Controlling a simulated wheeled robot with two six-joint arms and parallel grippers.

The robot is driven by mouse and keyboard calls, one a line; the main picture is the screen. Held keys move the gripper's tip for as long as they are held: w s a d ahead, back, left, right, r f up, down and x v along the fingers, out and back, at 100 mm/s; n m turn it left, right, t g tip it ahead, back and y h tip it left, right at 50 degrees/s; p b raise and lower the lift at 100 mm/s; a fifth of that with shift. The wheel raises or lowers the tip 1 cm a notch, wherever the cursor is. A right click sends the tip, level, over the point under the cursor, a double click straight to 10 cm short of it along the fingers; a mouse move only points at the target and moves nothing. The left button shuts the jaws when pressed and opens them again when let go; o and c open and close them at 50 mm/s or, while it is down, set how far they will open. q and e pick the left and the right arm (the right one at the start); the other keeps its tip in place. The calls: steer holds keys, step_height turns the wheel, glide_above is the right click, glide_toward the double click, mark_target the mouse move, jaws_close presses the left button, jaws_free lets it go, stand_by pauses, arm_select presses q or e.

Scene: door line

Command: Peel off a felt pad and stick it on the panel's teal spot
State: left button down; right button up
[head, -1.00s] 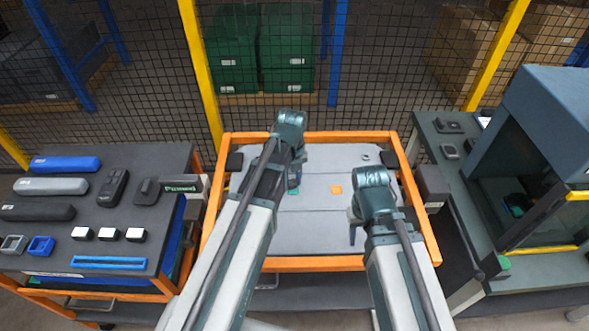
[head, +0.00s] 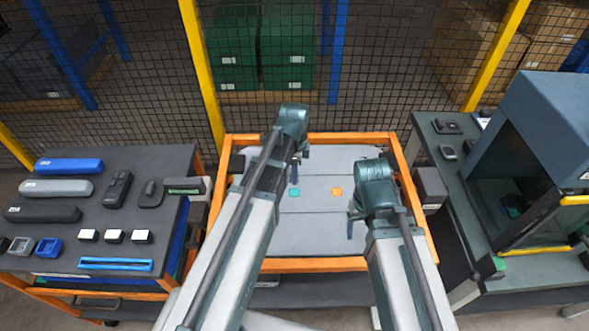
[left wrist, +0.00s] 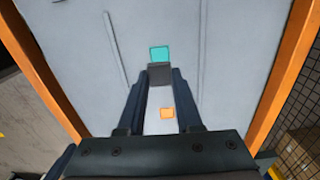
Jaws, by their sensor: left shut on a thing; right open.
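The grey panel (head: 315,225) lies in an orange frame. Its teal spot (head: 293,192) is bare in the head view, and it also shows in the left wrist view (left wrist: 159,53). My left gripper (left wrist: 160,78) is shut on a dark grey felt pad (left wrist: 160,72), held between the fingertips. In the wrist view the pad sits just below the teal spot and overlaps its lower edge; its height above the panel is hard to tell. The pad is hidden in the head view. My right gripper (head: 351,226) is open and empty over the panel's right side.
An orange spot (head: 336,191) lies right of the teal one. The left table (head: 60,222) holds coloured bars, dark devices, white-topped blocks and blue parts. A blue-grey machine (head: 535,130) stands on the right bench. Mesh fencing closes off the back.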

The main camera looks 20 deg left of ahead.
mark_target(294, 193)
arm_select(q)
steer(key=shift+f, duration=0.1)
arm_select(e)
steer(key=shift+f, duration=0.15)
arm_select(q)
step_height(294, 193, down, 6)
steer(key=b, duration=0.6)
steer(key=shift+r, duration=0.2)
arm_select(e)
step_height(294, 193, down, 6)
steer(key=shift+r, duration=0.25)
arm_select(q)
steer(key=shift+f+b, duration=0.6)
arm_select(e)
steer(key=shift+f, duration=0.65)
stand_by(0.5)
arm_select(q)
steer(key=c, duration=0.5)
jaws_free()
steer(key=shift+r, duration=0.1)
arm_select(e)
steer(key=shift+r, duration=0.15)
